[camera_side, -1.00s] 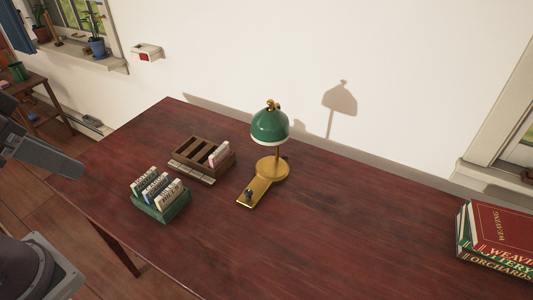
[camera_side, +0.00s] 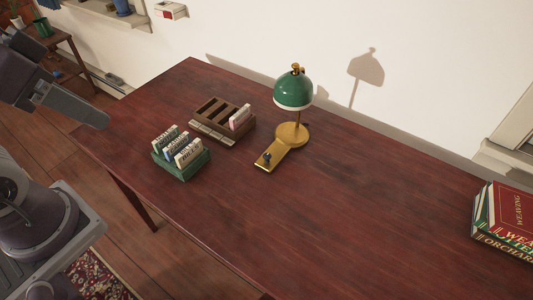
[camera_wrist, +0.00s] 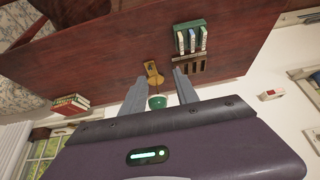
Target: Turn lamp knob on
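The lamp (camera_side: 293,92) stands upright on the dark red desk, with a green dome shade, a brass stem and a brass base (camera_side: 292,135). A flat brass plate runs from the base toward the front left. The small dark lamp knob (camera_side: 267,157) stands at the plate's front end. In the wrist view the green shade (camera_wrist: 157,102) and brass base show between my fingers, beyond them. My gripper (camera_wrist: 159,75) is open and empty. In the side view its grey finger shows at the left, well apart from the lamp. Whether the lamp is lit is hard to tell.
A green box (camera_side: 181,164) of cards and a brown wooden compartment tray (camera_side: 222,120) stand left of the lamp. Stacked books (camera_side: 505,220) lie at the right edge. The desk (camera_side: 340,220) is clear in front and right of the lamp. The wall is close behind.

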